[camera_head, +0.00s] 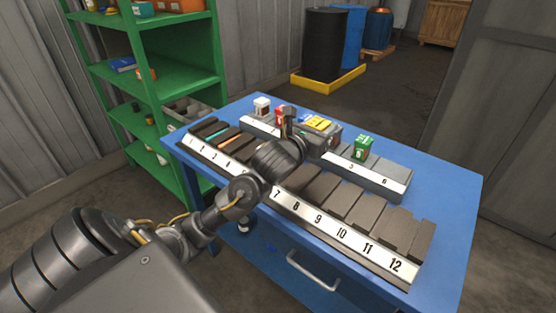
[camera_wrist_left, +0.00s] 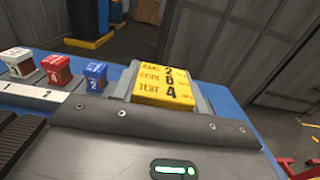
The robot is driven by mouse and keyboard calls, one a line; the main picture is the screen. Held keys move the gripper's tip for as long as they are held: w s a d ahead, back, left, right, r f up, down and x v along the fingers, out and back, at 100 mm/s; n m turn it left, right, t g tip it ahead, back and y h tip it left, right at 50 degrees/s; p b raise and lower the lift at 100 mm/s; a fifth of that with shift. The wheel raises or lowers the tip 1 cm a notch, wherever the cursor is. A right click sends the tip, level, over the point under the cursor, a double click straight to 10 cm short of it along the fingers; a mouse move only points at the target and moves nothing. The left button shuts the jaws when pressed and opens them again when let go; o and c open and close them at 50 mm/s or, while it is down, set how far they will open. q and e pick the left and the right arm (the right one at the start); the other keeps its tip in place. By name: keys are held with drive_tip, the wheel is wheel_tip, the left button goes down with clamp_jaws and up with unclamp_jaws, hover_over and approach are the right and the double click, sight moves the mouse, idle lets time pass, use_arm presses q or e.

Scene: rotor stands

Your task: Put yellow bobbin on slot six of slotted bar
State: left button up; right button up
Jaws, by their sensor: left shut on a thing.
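The yellow bobbin (camera_head: 319,123) is a block with black lettering. It fills the jaws of my left gripper (camera_head: 322,130) and shows large in the left wrist view (camera_wrist_left: 164,87). My left gripper is shut on it, over the middle of the rear grey slotted bar (camera_head: 397,173). The gripper hides the bar's middle, so I cannot tell whether the bobbin touches it. The bar's right end, labelled 6, is bare. A green bobbin (camera_head: 364,147) stands by label 5. My right gripper is not in view.
White (camera_head: 262,105), red (camera_head: 281,115) and blue (camera_wrist_left: 96,76) blocks stand on the rear bar's left part. A front bar (camera_head: 345,238) with dark slots numbered up to 12 lies nearer me. The blue table (camera_head: 440,185) is clear at the right. Green shelves (camera_head: 150,75) stand left.

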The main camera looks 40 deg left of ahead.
use_arm(q)
drive_tip(key=a+f+p, duration=0.5)
drive_tip(key=a+f, duration=0.4)
drive_tip(key=a, duration=0.4)
drive_tip(key=shift+w+a, duration=0.15)
drive_tip(key=f+p, duration=0.2)
drive_tip(key=f, duration=0.1)
drive_tip(key=shift+a, duration=0.2)
drive_tip(key=shift+f, duration=0.4)
